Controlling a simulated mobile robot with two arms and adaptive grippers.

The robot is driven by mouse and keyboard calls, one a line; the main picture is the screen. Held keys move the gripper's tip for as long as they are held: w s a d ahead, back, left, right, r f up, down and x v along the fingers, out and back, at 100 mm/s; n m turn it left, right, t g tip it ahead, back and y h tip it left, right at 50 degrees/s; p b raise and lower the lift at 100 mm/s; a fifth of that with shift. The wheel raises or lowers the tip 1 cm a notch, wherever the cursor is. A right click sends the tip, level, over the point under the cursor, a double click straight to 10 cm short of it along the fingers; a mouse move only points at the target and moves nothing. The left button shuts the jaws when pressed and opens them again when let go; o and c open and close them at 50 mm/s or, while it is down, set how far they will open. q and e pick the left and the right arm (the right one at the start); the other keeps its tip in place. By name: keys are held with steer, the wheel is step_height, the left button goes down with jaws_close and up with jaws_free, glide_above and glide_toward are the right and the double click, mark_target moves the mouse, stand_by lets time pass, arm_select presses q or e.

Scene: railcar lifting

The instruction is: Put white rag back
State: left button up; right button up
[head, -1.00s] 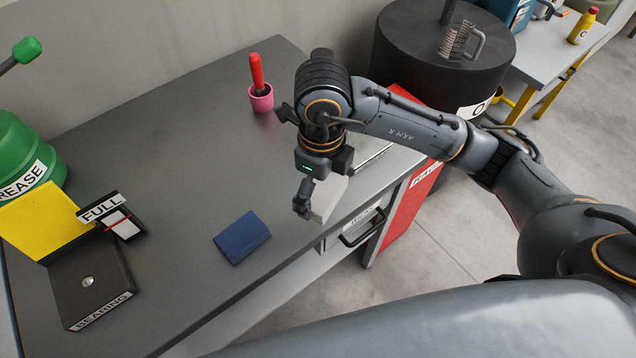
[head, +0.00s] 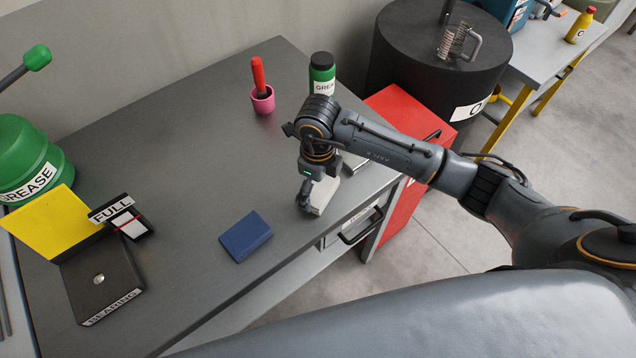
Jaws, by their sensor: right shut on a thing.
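The white rag (head: 323,197) is at the right front part of the grey workbench (head: 190,165), partly hidden by my right gripper. My right gripper (head: 306,203) points down and is shut on the white rag, low over the bench top. I cannot tell whether the rag touches the bench. A folded blue rag (head: 245,237) lies on the bench to the left of the gripper. My left gripper is not in view.
A pink cup (head: 262,101) with a red-handled tool and a green grease bottle (head: 321,75) stand at the back. A bearing box (head: 100,282), a FULL-labelled gauge (head: 124,220) and a green grease drum (head: 30,165) are left. A red cabinet (head: 408,215) adjoins the right edge.

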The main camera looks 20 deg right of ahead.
mark_target(318, 188)
steer(key=shift+f, duration=0.1)
steer(key=shift+f, duration=0.15)
steer(key=o, duration=0.8)
steer(key=shift+c, duration=0.2)
steer(key=shift+r, duration=0.4)
step_height(318, 188, up, 12)
steer(key=b, duration=0.3)
